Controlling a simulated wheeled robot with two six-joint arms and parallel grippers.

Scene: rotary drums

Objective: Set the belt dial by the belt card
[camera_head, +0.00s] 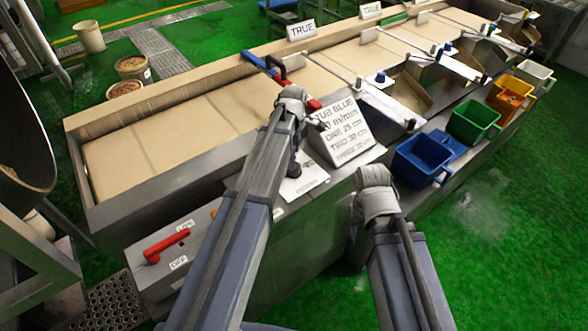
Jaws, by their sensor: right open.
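The belt card (345,130) is a white tilted sign on the near side of the conveyor. It reads TUB BLUE, a belt speed in m/min, and lengths in cm for ONE, TWO and a third line. A white plate (306,184) lies flat just below it. A small dark upright part stands at the plate's left edge; I cannot tell if it is the dial. My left gripper (291,102) is left of the card, with its fingers not clear. My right gripper (374,190) is below the card at the machine's edge, open, with its fingertips hidden.
The tan conveyor belt (200,120) runs behind my arms. A red lever (167,247) is on the near panel. A blue tub (422,160), a green tub (474,120) and other tubs stand along the right side. Green floor (500,260) is clear at lower right.

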